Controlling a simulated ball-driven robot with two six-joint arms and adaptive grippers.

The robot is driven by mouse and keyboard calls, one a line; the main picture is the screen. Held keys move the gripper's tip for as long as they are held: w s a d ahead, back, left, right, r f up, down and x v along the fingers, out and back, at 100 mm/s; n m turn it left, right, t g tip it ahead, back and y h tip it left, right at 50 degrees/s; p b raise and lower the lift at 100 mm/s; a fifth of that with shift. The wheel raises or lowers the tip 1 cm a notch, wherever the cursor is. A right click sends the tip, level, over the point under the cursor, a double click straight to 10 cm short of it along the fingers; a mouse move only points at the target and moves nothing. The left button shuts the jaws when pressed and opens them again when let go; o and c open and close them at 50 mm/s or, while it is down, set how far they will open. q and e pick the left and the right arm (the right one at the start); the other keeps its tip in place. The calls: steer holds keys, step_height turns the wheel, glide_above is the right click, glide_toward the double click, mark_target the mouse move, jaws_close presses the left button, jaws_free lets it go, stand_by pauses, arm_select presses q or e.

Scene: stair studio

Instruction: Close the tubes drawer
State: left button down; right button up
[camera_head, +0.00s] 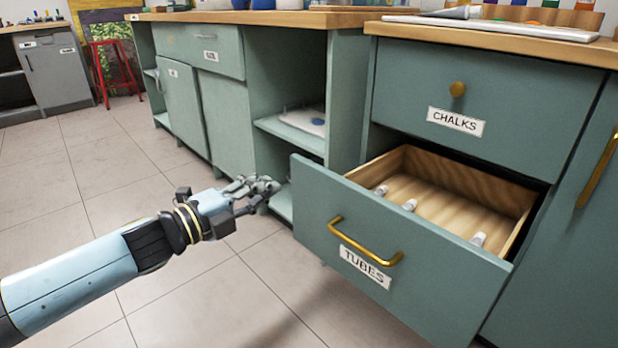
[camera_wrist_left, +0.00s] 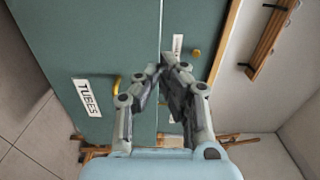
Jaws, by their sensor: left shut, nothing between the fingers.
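The tubes drawer (camera_head: 400,258) is pulled out of the green cabinet, with a brass bar handle (camera_head: 364,242) and a "TUBES" label (camera_head: 366,267) on its front. Several small white tubes lie inside on its wooden bottom. My left gripper (camera_head: 268,187) is shut and empty, just left of the drawer's front panel and apart from the handle. In the left wrist view the shut fingers (camera_wrist_left: 168,66) show over the green fronts, with the "TUBES" label (camera_wrist_left: 87,97) to their left. My right gripper is in neither view.
The shut "CHALKS" drawer (camera_head: 500,92) with a round brass knob sits above. A cupboard door (camera_head: 575,240) with a long brass handle is at the right. An open shelf unit (camera_head: 285,75) stands left of the drawer. The tiled floor (camera_head: 120,180) at the left is clear.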

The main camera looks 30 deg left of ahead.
mark_target(313, 167)
arm_select(q)
steer(key=x, duration=0.9)
steer(key=shift+w+b, duration=0.2)
steer(key=shift+b, duration=0.1)
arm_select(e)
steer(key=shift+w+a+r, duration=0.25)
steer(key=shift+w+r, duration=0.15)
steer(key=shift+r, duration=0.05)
